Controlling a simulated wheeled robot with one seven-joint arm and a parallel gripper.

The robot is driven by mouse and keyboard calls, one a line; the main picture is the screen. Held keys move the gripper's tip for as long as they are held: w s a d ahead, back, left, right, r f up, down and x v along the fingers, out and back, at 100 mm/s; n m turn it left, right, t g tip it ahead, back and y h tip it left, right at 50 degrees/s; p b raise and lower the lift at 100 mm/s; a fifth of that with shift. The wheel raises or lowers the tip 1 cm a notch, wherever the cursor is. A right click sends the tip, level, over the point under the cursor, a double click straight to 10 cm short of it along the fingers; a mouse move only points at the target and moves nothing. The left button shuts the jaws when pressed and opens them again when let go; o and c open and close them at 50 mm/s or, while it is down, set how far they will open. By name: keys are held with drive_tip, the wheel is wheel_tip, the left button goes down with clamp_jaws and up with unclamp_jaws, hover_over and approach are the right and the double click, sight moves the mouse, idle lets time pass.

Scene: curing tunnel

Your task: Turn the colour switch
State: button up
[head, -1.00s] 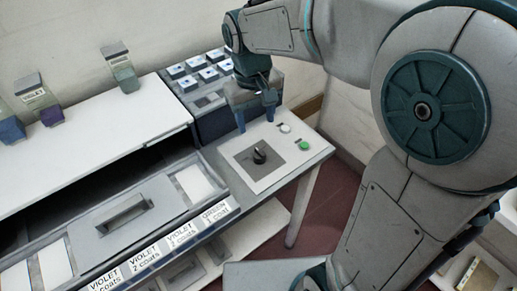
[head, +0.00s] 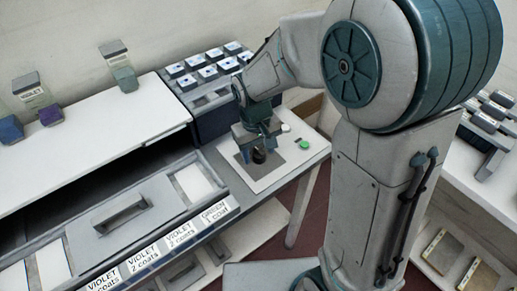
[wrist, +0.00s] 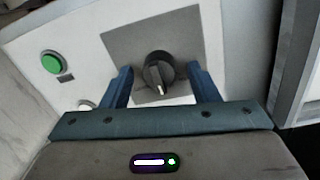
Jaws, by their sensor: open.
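The colour switch is a black rotary knob (wrist: 158,72) with a pale pointer line, on a dark grey square plate (wrist: 120,45) set in a white panel (wrist: 50,25). In the wrist view my gripper (wrist: 160,88) is open, with one blue finger on each side of the knob. A gap shows between the knob and each finger. In the head view my gripper (head: 257,152) is over the knob (head: 259,156), which is partly hidden by it. I cannot tell whether the fingers reach down to the plate.
A green button (head: 304,145) and a white button (head: 285,127) sit on the panel beside the switch. A dark rack of several blue-topped blocks (head: 205,65) stands behind.

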drive_tip(key=c, duration=1)
drive_tip(key=n, duration=0.4)
drive_tip(key=shift+n, duration=0.4)
drive_tip(key=n+p, duration=0.1)
drive_tip(key=n, duration=0.3)
drive_tip(key=shift+r+n, duration=0.1)
drive_tip(key=shift+n, duration=0.6)
drive_tip(key=o, duration=1)
drive_tip(key=shift+p, duration=0.3)
